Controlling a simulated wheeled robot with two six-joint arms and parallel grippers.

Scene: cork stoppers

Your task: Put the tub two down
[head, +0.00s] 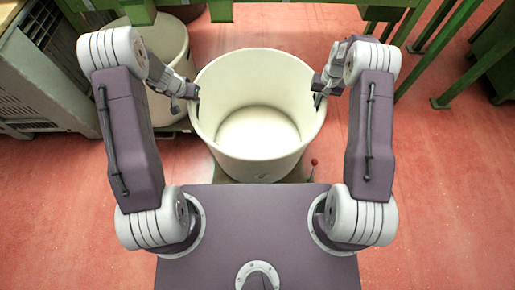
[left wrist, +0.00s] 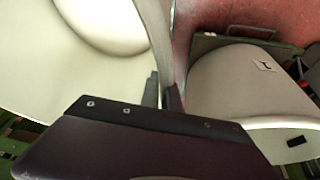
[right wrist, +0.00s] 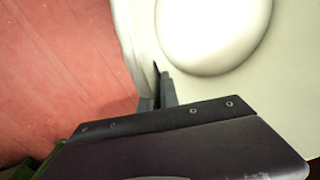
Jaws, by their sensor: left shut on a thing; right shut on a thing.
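A large, round, cream-white tub (head: 258,150) stands upright and empty in front of me in the head view. I take it to be tub two, but I cannot read a number on it. My left gripper (head: 194,94) is shut on its left rim, and my right gripper (head: 319,97) is shut on its right rim. The tub's wall runs between the fingers in the left wrist view (left wrist: 153,40) and in the right wrist view (right wrist: 130,45). What is under the tub is mostly hidden, and I cannot tell whether its base touches anything.
Other pale tubs stand at the left, one close beside the held tub (head: 163,106); a labelled tub (left wrist: 240,85) shows in the left wrist view. A grey crate (head: 35,75) is at far left. Green frames (head: 460,60) stand behind. The red floor (head: 440,190) at right is clear.

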